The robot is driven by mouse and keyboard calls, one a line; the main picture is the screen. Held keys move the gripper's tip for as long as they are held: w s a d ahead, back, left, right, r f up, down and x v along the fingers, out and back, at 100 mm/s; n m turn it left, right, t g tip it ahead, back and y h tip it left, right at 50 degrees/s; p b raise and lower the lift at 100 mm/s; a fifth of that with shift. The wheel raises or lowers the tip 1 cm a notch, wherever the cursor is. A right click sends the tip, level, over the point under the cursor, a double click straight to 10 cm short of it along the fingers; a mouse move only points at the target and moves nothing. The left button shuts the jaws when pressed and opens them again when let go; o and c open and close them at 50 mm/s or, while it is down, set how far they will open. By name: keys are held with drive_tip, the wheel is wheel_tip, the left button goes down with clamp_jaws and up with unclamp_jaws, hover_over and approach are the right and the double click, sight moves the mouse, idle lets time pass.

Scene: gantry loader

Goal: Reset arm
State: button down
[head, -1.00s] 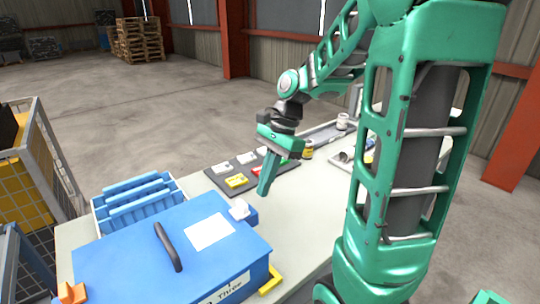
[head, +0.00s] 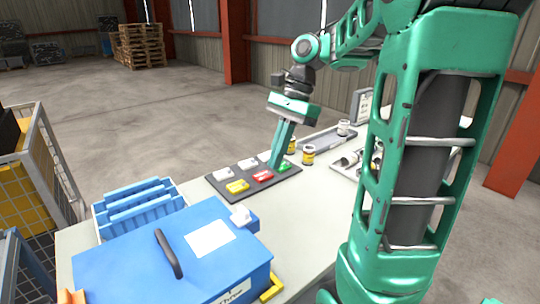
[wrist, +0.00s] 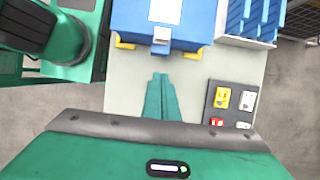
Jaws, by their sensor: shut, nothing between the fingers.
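My gripper (head: 279,150) is shut and empty, its green fingers pointing down. In the head view it overlaps the right part of the dark button panel (head: 215,186). In the wrist view the shut fingers (wrist: 161,100) hang over the bare pale table, and the panel (wrist: 210,98) lies to their right. The panel carries white, yellow, red and green buttons. I cannot tell from the head view how high the fingertips are above the table.
A blue lidded box (head: 120,258) with a black handle stands at the near left of the table (head: 258,221). A blue ribbed rack (head: 105,222) is behind it. Small jars (head: 308,155) and a grey tray (head: 322,137) are at the back right. A mesh cage (head: 62,160) stands left.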

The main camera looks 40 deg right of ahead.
idle(0.3)
drive_tip(key=s+d+f+n+h, duration=0.1)
drive_tip(key=s+f+n+h, duration=0.1)
drive_tip(key=s+f+n, duration=0.3)
drive_tip(key=s+d+f+n+h, duration=0.2)
drive_tip(key=s+f+n, duration=0.3)
drive_tip(key=s, duration=0.8)
drive_tip(key=shift+n, duration=0.5)
drive_tip(key=shift+w+f, duration=0.2)
drive_tip(key=shift+w, duration=0.35)
